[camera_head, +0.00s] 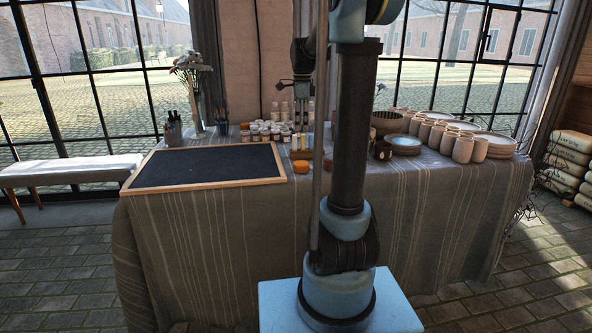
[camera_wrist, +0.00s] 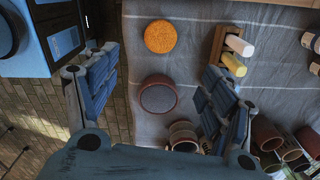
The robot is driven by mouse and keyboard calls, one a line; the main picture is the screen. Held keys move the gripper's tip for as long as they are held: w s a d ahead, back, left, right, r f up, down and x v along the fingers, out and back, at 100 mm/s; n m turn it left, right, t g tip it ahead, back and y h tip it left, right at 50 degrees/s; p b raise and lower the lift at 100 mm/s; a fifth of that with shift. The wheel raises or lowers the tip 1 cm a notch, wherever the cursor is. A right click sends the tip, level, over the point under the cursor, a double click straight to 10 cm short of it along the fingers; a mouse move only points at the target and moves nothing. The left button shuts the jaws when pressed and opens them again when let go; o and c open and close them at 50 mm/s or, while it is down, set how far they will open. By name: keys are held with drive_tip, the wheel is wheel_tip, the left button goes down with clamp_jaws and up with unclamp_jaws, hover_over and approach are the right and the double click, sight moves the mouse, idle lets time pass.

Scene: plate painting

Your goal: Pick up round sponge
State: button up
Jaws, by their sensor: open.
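The round sponge (camera_wrist: 160,36) is a flat orange disc lying on the grey tablecloth in the wrist view. In the head view an orange disc (camera_head: 301,166) lies by the right edge of the dark board. My gripper (camera_wrist: 157,68) is open and empty, with its blue fingers wide apart. In the wrist view the sponge shows between and just beyond the fingertips, near the top. A round dark piece with a reddish rim (camera_wrist: 159,95) lies below the sponge, between the fingers. In the head view my gripper (camera_head: 302,92) hangs above the table.
A wooden holder (camera_wrist: 219,45) with white and yellow pieces stands right of the sponge. Several jars and cups (camera_wrist: 268,132) crowd the lower right. A wood-framed dark board (camera_head: 205,166) covers the table's left. Plates and cups (camera_head: 462,148) stand at right. My arm hides the table's middle.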

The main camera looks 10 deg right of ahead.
sight(301, 162)
wheel_tip(301, 162, down, 17)
drive_tip(key=shift+w+a+f, duration=0.1)
drive_tip(key=shift+f, duration=0.05)
drive_tip(key=c, duration=1)
idle(0.4)
wheel_tip(301, 162, up, 10)
drive_tip(key=shift+r, duration=0.1)
idle(0.4)
drive_tip(key=o, duration=0.4)
drive_tip(key=shift+c, duration=0.2)
drive_tip(key=c, duration=0.4)
